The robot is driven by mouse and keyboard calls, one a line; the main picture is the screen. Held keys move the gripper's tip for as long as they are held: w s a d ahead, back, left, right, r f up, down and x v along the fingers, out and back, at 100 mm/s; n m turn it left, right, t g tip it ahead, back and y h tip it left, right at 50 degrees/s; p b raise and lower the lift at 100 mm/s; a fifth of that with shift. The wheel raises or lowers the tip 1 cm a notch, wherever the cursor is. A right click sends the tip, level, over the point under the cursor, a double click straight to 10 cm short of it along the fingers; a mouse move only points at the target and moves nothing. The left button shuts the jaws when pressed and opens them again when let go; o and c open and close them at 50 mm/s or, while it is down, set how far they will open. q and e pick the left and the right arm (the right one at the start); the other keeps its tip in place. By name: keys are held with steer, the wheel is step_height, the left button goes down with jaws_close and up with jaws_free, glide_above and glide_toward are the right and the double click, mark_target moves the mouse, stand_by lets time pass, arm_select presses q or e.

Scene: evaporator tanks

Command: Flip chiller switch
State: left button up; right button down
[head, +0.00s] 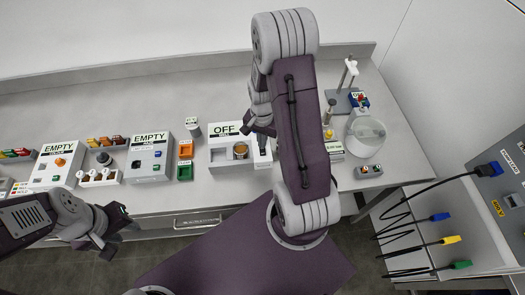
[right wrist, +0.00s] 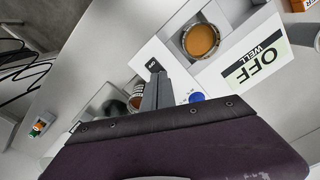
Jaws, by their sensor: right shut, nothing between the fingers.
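No label that I can read says chiller. A white unit (head: 223,157) marked OFF WELL holds an amber-filled round cup (head: 240,151); it also shows in the right wrist view, with the OFF label (right wrist: 258,63) and the cup (right wrist: 200,40). Beside the cup is a narrow white panel with a small dark label (right wrist: 126,68) and a blue round button (right wrist: 196,97). My right gripper (head: 262,128) is shut and empty, over the right end of this unit; its fingers (right wrist: 155,72) cover part of the panel. Contact cannot be told. My left gripper (head: 120,228) is open and empty, in front of the bench.
Two white boxes marked EMPTY (head: 57,165) (head: 149,156) stand on the left. Orange (head: 185,149) and green (head: 184,171) blocks sit beside the unit. A stand (head: 350,75), clear round vessel (head: 365,136) and small control box (head: 369,171) are on the right. Coloured cables hang far right.

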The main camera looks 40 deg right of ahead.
steer(key=shift+f+b, duration=0.7)
steer(key=shift+f, duration=0.2)
stand_by(0.7)
steer(key=shift+r, duration=0.1)
step_height(320, 180, up, 7)
steer(key=p, duration=0.6)
steer(key=shift+p, duration=0.35)
